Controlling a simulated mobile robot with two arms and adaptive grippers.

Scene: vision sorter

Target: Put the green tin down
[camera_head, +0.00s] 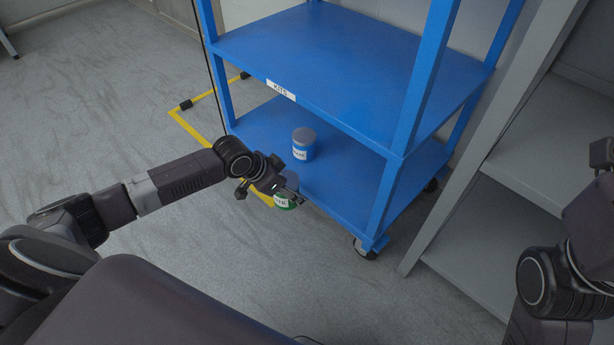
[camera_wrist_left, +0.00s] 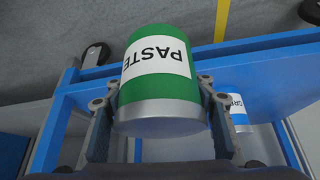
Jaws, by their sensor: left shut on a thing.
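The green tin (camera_wrist_left: 160,95) has a white label reading "PASTE" and a grey lid. It fills the middle of the left wrist view, between the two fingers of my left gripper (camera_wrist_left: 160,110), which is shut on it. In the head view, the green tin (camera_head: 284,203) is partly hidden by my left gripper (camera_head: 286,193). It appears at the front edge of the cart's lower shelf (camera_head: 335,180); I cannot tell whether it touches the shelf. My right arm is at the right edge of the head view, and its gripper is out of view.
A blue tin (camera_head: 303,145) with a grey lid stands on the lower shelf behind the green tin. The upper shelf (camera_head: 320,55), labelled "KITS", is empty and overhangs. A blue post (camera_head: 380,205) bounds the right. Grey shelving (camera_head: 520,180) stands further right.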

